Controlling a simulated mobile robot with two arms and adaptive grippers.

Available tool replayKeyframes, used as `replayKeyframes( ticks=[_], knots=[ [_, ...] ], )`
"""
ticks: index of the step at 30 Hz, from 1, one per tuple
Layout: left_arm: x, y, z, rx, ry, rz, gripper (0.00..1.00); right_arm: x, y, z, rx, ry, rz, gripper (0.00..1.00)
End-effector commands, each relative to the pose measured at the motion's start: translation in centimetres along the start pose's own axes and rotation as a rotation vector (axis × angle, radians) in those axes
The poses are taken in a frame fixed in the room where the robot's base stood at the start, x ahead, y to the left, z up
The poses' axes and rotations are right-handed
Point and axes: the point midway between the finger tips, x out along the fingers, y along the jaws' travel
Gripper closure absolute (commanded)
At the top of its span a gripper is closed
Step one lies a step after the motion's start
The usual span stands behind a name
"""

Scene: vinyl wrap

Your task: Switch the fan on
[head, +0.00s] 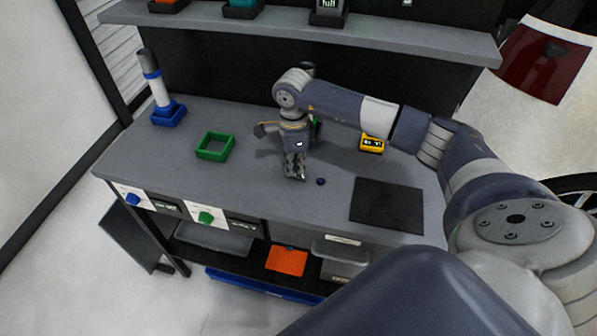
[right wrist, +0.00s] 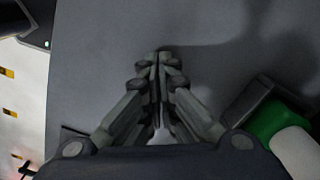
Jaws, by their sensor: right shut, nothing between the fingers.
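I cannot make out a fan for certain in either view. Two control panels sit on the workbench's front edge, one with a blue knob (head: 133,199) and one with a green knob (head: 206,217); their labels are too small to read. My right gripper (head: 295,176) points down over the middle of the grey workbench (head: 240,185). Its fingers are together and empty in the right wrist view (right wrist: 159,62). It is to the right of both knobs and apart from them. A small dark blue round thing (head: 320,181) is just right of the fingertips. My left gripper is not in view.
A green square frame (head: 214,146) and a tall cylinder on a blue base (head: 168,114) stand on the left. A yellow device (head: 371,144) and a dark mat (head: 387,204) are on the right. A green and white object (right wrist: 275,126) is close beside the gripper.

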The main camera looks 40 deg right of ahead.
Motion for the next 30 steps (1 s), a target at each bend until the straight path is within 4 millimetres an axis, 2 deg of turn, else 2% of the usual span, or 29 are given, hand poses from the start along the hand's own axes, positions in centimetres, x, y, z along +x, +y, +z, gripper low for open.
replayKeyframes(
  ticks=[21,26,30],
  knots=[
    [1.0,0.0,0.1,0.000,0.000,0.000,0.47,1.2,0.0,0.0,0.000,0.001,0.001,1.00],
    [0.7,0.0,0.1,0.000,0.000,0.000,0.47,1.0,0.1,0.0,0.000,0.002,0.002,1.00],
    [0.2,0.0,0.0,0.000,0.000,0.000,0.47,0.0,0.1,0.0,0.000,0.001,0.002,1.00]
  ],
)
